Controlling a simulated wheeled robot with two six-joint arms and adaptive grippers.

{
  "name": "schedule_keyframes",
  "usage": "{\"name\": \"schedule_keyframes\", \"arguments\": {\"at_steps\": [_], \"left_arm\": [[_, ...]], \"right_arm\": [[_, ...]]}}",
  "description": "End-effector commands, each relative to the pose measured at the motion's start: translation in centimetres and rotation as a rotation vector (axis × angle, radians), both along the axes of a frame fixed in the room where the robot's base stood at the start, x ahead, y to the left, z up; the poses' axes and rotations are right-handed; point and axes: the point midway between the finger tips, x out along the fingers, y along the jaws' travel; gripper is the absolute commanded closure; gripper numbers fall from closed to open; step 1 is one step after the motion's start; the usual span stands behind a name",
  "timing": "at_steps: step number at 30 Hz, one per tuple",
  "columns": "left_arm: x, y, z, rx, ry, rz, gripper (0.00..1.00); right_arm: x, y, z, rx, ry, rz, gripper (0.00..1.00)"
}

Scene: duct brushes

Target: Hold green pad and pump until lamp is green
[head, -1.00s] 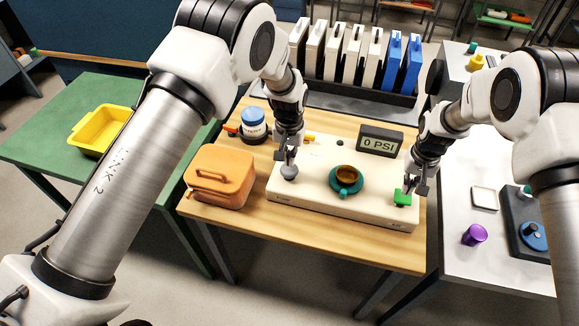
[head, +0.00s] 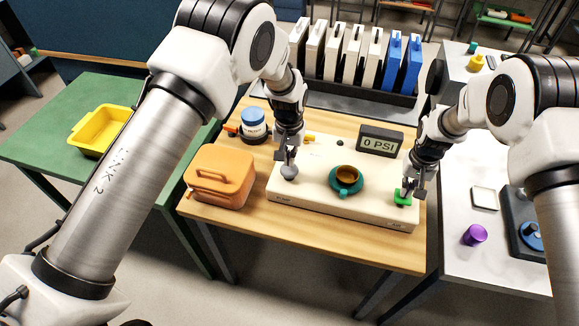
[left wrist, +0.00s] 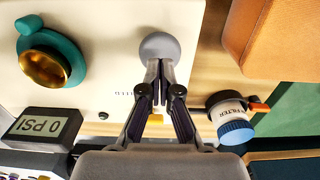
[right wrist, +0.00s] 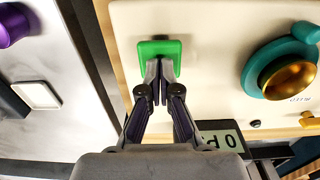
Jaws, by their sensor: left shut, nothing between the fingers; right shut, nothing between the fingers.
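The green pad (head: 403,199) sits at the front right of a cream panel (head: 310,205). My right gripper (head: 406,190) is shut with its fingertips at the pad; the right wrist view shows the tips over the pad's lower part (right wrist: 158,50). A grey round bulb (head: 289,173) sits at the panel's left. My left gripper (head: 288,160) is shut, its tips at the bulb, which also shows in the left wrist view (left wrist: 160,46). Contact is hard to tell for both. The gauge (head: 380,141) reads 0 PSI. A small dark dot (head: 340,142), possibly the lamp, is not green.
A teal valve with a brass middle (head: 346,178) stands between my grippers. An orange box (head: 219,180) and a blue-capped filter jar (head: 253,124) are on the left. A yellow tray (head: 98,132) lies on the green table. A purple cup (head: 474,235) stands on the right table.

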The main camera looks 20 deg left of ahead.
Motion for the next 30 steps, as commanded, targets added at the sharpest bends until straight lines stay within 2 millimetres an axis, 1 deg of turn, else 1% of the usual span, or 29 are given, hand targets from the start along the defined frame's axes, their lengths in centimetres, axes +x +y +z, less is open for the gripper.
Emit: {"name": "schedule_keyframes", "arguments": {"at_steps": [12, 17, 30], "left_arm": [[0.0, 0.0, 0.0, 0.0, 0.0, 0.0, 1.0], [0.0, 0.0, -0.2, 0.0, 0.0, 0.0, 1.0], [0.0, 0.0, -2.0, 0.0, 0.0, 0.0, 1.0]], "right_arm": [[0.0, 0.0, -1.7, 0.0, 0.001, 0.0, 1.0], [0.0, 0.0, -1.6, 0.0, 0.001, 0.0, 1.0], [0.0, 0.0, -1.6, 0.0, 0.001, 0.0, 1.0]]}}
